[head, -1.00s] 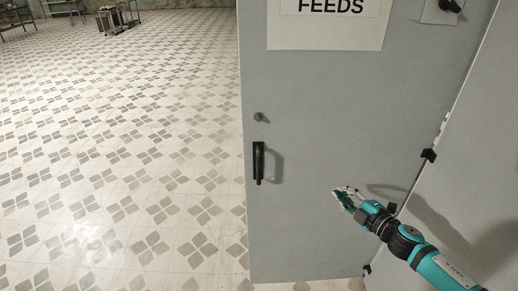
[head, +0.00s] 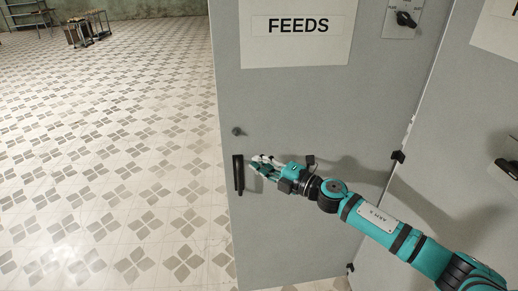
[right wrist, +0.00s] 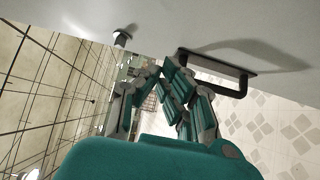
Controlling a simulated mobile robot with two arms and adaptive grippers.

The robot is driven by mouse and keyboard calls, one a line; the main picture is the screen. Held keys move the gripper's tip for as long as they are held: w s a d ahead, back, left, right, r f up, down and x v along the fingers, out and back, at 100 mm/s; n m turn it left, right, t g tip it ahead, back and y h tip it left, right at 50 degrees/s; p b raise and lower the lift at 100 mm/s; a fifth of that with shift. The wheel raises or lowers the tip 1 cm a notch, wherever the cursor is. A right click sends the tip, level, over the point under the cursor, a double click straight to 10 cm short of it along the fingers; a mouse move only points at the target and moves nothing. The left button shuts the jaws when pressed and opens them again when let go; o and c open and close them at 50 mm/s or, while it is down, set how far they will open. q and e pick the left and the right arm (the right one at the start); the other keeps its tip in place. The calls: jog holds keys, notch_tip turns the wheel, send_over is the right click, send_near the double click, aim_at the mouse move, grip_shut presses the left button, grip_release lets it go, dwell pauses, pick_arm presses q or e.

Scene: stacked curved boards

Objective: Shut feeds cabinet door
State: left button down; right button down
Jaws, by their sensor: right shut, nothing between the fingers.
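The feeds cabinet door (head: 310,110) is a grey panel with a white FEEDS label (head: 298,28). It stands open, angled out from the cabinet, with hinges along its right edge. A black handle (head: 238,175) sits near its left edge, below a small round lock (head: 237,131). My right gripper (head: 256,163) is shut and empty, just right of the handle and close to the door face. In the right wrist view its fingers (right wrist: 172,72) are together beside the handle (right wrist: 222,70); I cannot tell whether they touch it. My left gripper is not in view.
A neighbouring grey cabinet panel (head: 450,165) with a black handle (head: 507,168) is at the right. A black rotary switch (head: 405,19) is on the upper door. Open tiled floor (head: 110,170) lies to the left, with small carts (head: 82,30) far back.

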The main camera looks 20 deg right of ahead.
aim_at(246, 148)
jog(key=shift+w+d, duration=0.3)
jog(key=shift+w, duration=0.65)
jog(key=shift+w+d, duration=0.25)
jog(key=shift+w, duration=0.7)
